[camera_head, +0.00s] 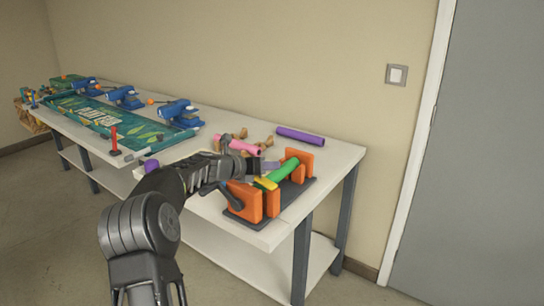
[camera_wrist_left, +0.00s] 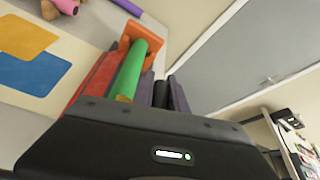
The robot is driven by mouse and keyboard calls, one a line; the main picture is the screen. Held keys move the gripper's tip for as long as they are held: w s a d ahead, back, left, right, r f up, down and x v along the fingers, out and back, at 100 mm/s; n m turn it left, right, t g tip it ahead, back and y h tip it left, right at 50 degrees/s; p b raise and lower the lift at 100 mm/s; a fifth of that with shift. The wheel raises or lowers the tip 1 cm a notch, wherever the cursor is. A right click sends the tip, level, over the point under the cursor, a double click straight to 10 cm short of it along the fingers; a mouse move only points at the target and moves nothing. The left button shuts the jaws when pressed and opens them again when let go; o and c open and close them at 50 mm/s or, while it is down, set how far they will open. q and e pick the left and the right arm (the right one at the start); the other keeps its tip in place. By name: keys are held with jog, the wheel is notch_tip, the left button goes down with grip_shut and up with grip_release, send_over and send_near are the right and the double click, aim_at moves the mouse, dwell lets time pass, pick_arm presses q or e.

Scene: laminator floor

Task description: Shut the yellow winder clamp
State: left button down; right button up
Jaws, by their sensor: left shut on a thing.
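The yellow winder clamp (camera_head: 265,183) sits at the near end of a green roll (camera_head: 284,170) on an orange winder (camera_head: 244,201) with a dark base. Part of the clamp shows in the left wrist view (camera_wrist_left: 124,99), low on the green roll. My left gripper (camera_head: 254,174) reaches over the winder from the left, right at the clamp. It is shut on the yellow clamp, though the contact is mostly hidden by the fingers and wrist. I cannot tell exactly how far the clamp is turned. My right gripper is in neither view.
The winder stands near the right end of a long white table (camera_head: 335,153). Behind it lie a purple roll (camera_head: 300,136), a pink roll (camera_head: 238,145) and brown pieces.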

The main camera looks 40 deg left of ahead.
pick_arm(q)
jog(key=shift+f+n+h+p, duration=0.4)
jog(key=shift+f+p, duration=0.15)
jog(key=shift+p, duration=0.05)
jog(key=shift+d, duration=0.1)
jog(key=c, duration=1.3)
grip_release()
jog(key=shift+r, duration=0.2)
jog(key=shift+s+a+r, duration=0.2)
jog(key=shift+s, duration=0.2)
jog(key=b+v, duration=0.1)
jog(key=v, duration=0.6)
jog(key=shift+d+f, duration=0.1)
